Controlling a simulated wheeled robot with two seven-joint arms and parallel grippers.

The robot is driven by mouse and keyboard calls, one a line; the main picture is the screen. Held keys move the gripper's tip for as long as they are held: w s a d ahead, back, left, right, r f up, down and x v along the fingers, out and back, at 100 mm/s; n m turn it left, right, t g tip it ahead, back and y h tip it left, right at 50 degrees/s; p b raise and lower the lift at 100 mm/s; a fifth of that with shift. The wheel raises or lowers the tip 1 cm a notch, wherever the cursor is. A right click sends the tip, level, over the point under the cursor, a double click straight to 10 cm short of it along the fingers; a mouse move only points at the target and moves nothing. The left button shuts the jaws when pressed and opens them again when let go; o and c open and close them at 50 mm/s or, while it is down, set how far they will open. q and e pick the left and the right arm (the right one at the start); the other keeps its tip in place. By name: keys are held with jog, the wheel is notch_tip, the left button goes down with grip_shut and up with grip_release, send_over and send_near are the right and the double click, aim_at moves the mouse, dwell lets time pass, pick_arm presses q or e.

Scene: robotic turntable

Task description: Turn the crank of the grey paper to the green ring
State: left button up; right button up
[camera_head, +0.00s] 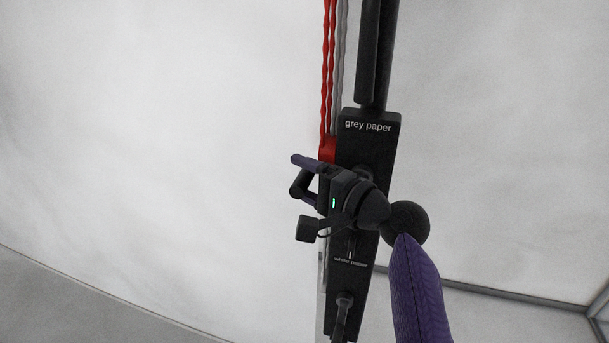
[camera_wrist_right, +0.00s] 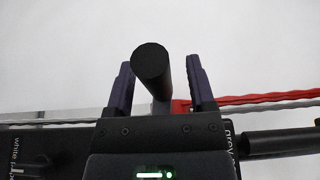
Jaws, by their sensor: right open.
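The black crank panel labelled "grey paper" (camera_head: 368,127) stands upright in the head view. My right gripper (camera_head: 303,177) is in front of it, with its wrist and purple forearm coming from the lower right. In the right wrist view, a black cylindrical crank handle (camera_wrist_right: 151,62) points toward the camera. The right gripper also shows there (camera_wrist_right: 162,85), its two purple fingers open on either side of the handle. A gap shows beside the handle; contact is hard to tell. The crank's arm is mostly hidden by my gripper. I cannot make out a green ring. My left gripper is out of view.
A second label, "white paper" (camera_head: 350,261), is lower on the panel, with another crank (camera_head: 343,307) near the bottom edge. Red beaded chains (camera_head: 328,70) and a grey one hang beside a black roller tube (camera_head: 376,60). Pale, bare walls surround the panel.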

jog(key=c, duration=0.9)
jog(key=shift+r, duration=0.1)
grip_shut()
jog(key=shift+r, duration=0.1)
